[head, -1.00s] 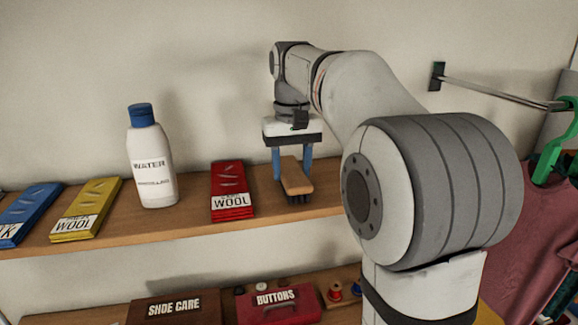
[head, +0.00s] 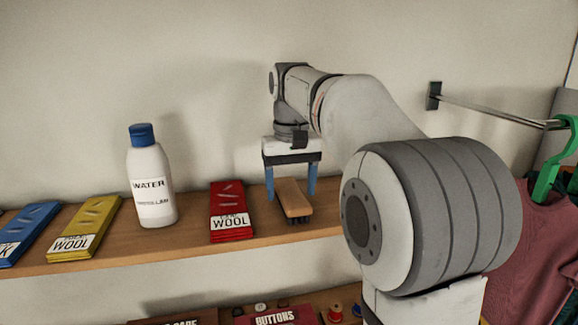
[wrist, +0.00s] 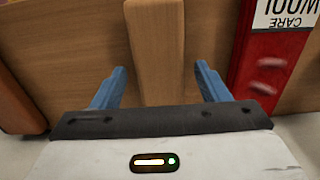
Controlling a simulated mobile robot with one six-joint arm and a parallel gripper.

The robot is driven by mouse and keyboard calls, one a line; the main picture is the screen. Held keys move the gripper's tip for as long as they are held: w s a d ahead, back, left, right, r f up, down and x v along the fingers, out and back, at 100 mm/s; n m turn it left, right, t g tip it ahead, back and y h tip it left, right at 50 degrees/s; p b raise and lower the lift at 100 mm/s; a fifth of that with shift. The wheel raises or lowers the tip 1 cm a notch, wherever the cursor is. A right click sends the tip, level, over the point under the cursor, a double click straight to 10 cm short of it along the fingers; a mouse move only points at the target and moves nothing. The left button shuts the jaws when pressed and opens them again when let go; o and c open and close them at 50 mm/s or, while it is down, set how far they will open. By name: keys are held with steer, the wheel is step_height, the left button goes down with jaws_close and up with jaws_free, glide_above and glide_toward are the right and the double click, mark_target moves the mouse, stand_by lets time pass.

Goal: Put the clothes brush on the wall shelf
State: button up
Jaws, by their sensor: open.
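The clothes brush (head: 292,199) has a light wooden back and dark bristles. It stands bristles down on the wooden wall shelf (head: 180,232), to the right of a red wool packet. My gripper (head: 291,195) is above the brush with its blue fingers spread, one on each side. In the wrist view, the brush (wrist: 163,45) runs between the two fingers (wrist: 162,88), with a visible gap to each. The bristles are mostly hidden from above.
On the shelf, the red packet (head: 230,211) is close to my gripper. A metal rail (head: 490,110) with hanging clothes is at the right. A lower shelf holds boxes.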

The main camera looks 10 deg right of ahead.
step_height(320, 180, up, 12)
steer(key=shift+f+p, duration=0.15)
steer(key=shift+p, duration=0.15)
steer(key=t, duration=0.2)
glide_above(300, 209)
steer(key=f, duration=0.7)
steer(key=shift+s+f, duration=0.25)
steer(key=shift+s, duration=0.15)
steer(key=s+f+t, duration=0.1)
steer(key=s+f, duration=1.4)
steer(key=f, duration=0.4)
steer(key=shift+a+t, duration=0.25)
steer(key=shift+t, duration=0.15)
steer(key=shift+f, duration=0.1)
